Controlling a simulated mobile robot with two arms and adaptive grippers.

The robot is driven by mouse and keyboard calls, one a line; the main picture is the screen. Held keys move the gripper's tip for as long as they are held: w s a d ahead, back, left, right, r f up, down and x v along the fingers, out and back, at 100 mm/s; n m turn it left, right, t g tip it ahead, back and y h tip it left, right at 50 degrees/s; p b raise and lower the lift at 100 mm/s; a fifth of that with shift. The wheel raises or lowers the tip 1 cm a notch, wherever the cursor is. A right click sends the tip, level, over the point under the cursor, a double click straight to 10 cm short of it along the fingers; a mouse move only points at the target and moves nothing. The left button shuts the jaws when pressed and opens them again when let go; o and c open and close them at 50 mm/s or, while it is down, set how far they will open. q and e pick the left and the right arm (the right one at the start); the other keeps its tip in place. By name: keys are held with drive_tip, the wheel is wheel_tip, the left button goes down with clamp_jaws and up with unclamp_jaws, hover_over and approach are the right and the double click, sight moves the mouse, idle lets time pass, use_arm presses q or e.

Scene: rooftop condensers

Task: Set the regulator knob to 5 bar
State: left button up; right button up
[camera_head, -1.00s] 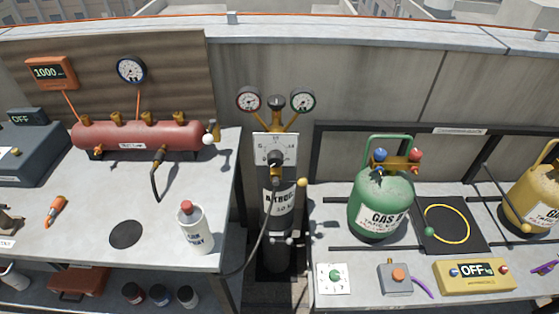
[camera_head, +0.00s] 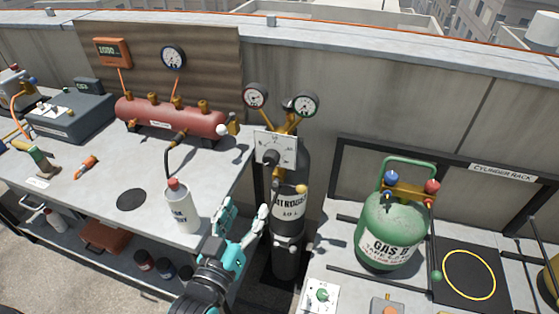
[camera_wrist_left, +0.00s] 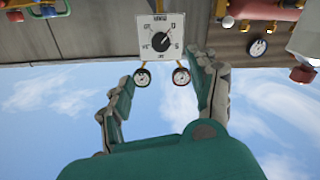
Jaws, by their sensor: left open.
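The regulator knob (camera_head: 271,157) is dark and sits on a white square dial plate (camera_head: 289,149) in front of the black nitrogen cylinder (camera_head: 288,206). Two round gauges, a red-rimmed one (camera_head: 255,95) and a green-rimmed one (camera_head: 304,104), stand above it. In the wrist view, the knob (camera_wrist_left: 161,42) and plate (camera_wrist_left: 176,24) appear upside down, beyond the fingers; the scale is too small to read surely. My left gripper (camera_head: 243,216) is open and empty, below and left of the knob, apart from it. It also shows in the wrist view (camera_wrist_left: 163,92). My right gripper is not seen.
A white bottle (camera_head: 181,208) with a red cap stands at the left table's edge, close to my left gripper. A red manifold (camera_head: 168,118) lies behind it. A green gas tank (camera_head: 391,230) stands on the right rack. The cylinder stands in the gap between.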

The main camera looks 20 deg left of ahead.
use_arm(q)
approach(269, 162)
drive_tip(key=w+p, duration=0.1)
drive_tip(key=w, duration=0.4)
drive_tip(key=w+p, duration=0.1)
drive_tip(key=w, duration=0.5)
drive_tip(key=shift+d, duration=0.2)
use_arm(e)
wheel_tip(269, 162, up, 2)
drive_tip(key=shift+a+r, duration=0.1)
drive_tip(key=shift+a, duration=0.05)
use_arm(q)
drive_tip(key=shift+c, duration=0.2)
drive_tip(key=c, duration=1.1)
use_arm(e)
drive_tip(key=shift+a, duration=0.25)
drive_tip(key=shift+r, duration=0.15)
